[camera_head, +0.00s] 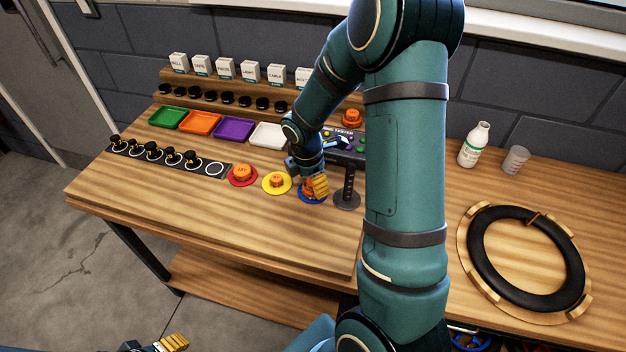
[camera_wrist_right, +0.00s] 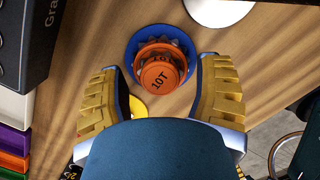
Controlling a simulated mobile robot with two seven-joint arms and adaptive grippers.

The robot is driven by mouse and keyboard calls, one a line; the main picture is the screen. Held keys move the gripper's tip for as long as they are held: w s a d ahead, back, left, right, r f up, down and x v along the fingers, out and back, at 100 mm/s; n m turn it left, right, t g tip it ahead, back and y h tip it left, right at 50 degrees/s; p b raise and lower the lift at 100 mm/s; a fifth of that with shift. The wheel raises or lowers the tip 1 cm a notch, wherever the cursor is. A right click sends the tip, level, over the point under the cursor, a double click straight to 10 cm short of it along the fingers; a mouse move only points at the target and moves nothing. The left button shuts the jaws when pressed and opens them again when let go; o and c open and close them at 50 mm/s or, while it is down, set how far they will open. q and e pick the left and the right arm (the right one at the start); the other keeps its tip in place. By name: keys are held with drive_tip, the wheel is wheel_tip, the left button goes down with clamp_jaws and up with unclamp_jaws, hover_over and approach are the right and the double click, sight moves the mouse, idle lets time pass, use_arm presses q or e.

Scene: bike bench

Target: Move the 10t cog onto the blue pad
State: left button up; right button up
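The 10t cog (camera_wrist_right: 160,73) is orange and sits over the blue pad (camera_wrist_right: 183,35) in the right wrist view, with toothed edges showing beneath its top face. In the head view the blue pad (camera_head: 311,199) is at the table's middle, mostly hidden behind my right gripper (camera_head: 317,187). My right gripper's yellow fingers are spread wide in the right wrist view (camera_wrist_right: 160,80), one on each side of the cog, with gaps between. My left gripper (camera_head: 168,344) is only partly seen at the bottom edge of the head view, away from the table.
Coloured trays (camera_head: 235,129) lie behind. A bottle (camera_head: 474,147), a cup (camera_head: 515,160) and a black ring (camera_head: 480,250) are far right.

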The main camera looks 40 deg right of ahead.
sight(308, 183)
wheel_tip(308, 183, up, 12)
drive_tip(key=a+p, duration=0.1)
drive_tip(key=p, duration=0.1)
drive_tip(key=shift+w+a+r, duration=0.15)
drive_tip(key=shift+w+a, duration=0.05)
drive_tip(key=shift+a, duration=0.05)
idle(0.7)
